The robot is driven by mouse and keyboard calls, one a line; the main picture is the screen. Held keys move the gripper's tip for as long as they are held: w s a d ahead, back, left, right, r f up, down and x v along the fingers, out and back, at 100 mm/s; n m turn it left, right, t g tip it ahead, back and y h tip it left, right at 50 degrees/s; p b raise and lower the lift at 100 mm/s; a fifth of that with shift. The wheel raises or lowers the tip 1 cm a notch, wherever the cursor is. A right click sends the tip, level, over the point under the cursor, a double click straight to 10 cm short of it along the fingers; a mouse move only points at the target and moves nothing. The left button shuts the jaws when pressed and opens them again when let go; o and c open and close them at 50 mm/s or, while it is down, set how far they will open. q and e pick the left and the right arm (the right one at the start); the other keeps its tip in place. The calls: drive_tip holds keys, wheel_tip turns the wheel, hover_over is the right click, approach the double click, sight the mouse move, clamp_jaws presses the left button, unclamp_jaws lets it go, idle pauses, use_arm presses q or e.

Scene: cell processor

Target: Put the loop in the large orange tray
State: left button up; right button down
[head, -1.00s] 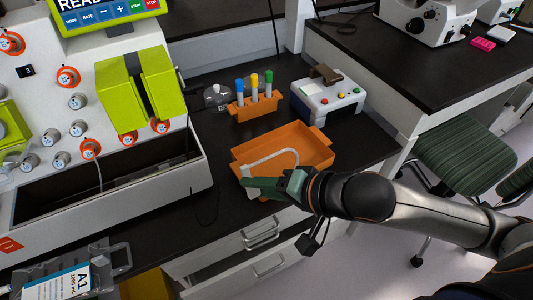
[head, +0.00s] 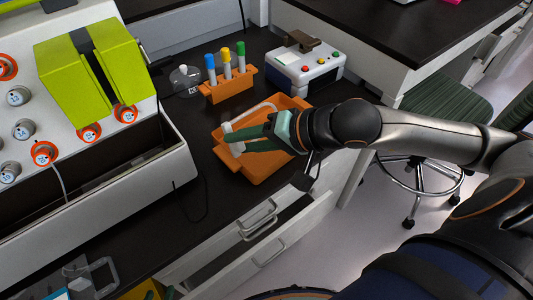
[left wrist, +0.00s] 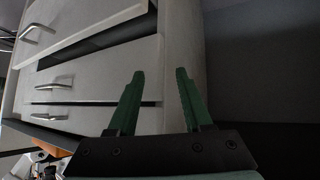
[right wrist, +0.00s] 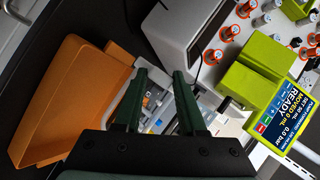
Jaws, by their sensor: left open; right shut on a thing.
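The large orange tray (head: 262,172) lies on the black bench near its front edge; it also shows at left in the right wrist view (right wrist: 62,100). The loop (head: 250,114) is a pale bent tube, seen over the tray's left part. My right gripper (head: 238,141) is shut on the loop above the tray, its fingers pointing left. Whether the loop touches the tray I cannot tell. My left gripper (left wrist: 160,75) is open and empty, facing white drawers.
An orange rack (head: 228,87) of capped tubes and a small white device (head: 305,65) stand behind the tray. The large white machine (head: 60,200) with green clamp (head: 95,72) stands at left. A drawer (head: 285,235) is partly open below the bench.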

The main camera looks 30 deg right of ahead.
drive_tip(key=w+d+f, duration=0.1)
drive_tip(key=d+f, duration=0.1)
drive_tip(key=w+d+f, duration=0.1)
drive_tip(key=d+f, duration=0.1)
drive_tip(key=w+d+f, duration=0.2)
drive_tip(key=shift+w+d+f+p, duration=0.1)
drive_tip(key=shift+d+p, duration=0.2)
drive_tip(key=shift+p, duration=0.1)
drive_tip(key=shift+w+d+f, duration=0.3)
drive_tip(key=shift+d+f, duration=0.15)
drive_tip(key=shift+f, duration=1.8)
drive_tip(key=c, duration=0.8)
unclamp_jaws()
drive_tip(key=shift+o, duration=0.2)
